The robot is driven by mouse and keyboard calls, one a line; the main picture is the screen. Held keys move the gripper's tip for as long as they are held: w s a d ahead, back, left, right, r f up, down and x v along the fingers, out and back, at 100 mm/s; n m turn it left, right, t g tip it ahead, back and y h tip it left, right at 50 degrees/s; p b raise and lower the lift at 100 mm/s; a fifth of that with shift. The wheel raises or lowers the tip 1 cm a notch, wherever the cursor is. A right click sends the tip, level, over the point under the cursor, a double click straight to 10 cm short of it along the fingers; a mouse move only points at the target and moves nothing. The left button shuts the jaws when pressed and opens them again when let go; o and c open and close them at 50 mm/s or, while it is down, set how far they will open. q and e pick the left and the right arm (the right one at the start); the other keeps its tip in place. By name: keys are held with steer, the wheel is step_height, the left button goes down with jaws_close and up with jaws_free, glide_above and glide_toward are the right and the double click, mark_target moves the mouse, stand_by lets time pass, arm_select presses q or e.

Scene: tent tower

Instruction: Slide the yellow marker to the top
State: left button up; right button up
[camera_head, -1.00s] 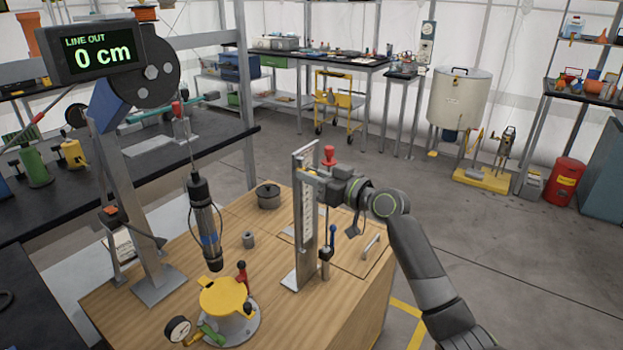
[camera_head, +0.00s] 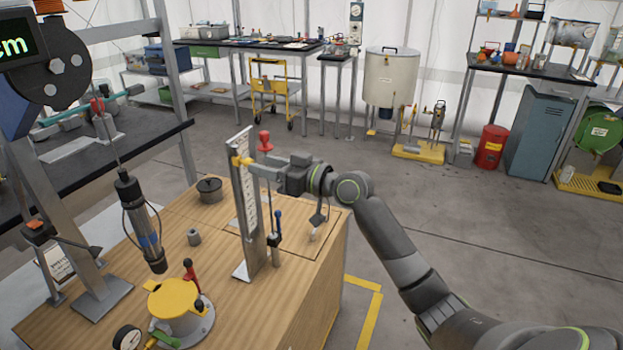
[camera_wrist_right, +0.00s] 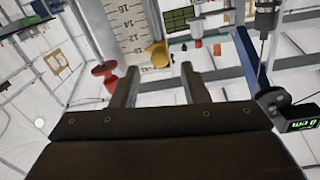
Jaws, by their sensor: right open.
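The upright scale board (camera_head: 249,203) stands on the wooden bench, a white strip of numbers on its face. The yellow marker (camera_head: 241,161) sits on it near its upper end. My right gripper (camera_head: 256,169) is at the marker's height, just right of it, pointing at the board. In the right wrist view the open right gripper (camera_wrist_right: 159,69) has its fingers apart, and the yellow marker (camera_wrist_right: 159,54) shows just beyond and between the tips. I cannot tell whether they touch it. My left gripper is out of view.
A red knob (camera_head: 264,141) is close beside my right gripper. A blue-handled post (camera_head: 276,235) stands right of the board's foot. A grey probe (camera_head: 139,220) hangs on the left above a yellow-topped fixture (camera_head: 174,302). A dark lidded pot (camera_head: 209,189) stands behind.

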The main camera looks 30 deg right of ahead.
arm_select(q)
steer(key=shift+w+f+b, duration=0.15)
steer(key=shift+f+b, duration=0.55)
steer(key=shift+b, duration=0.2)
arm_select(e)
steer(key=v, duration=1.2)
steer(key=shift+s+r, duration=0.1)
steer(key=shift+s, duration=0.05)
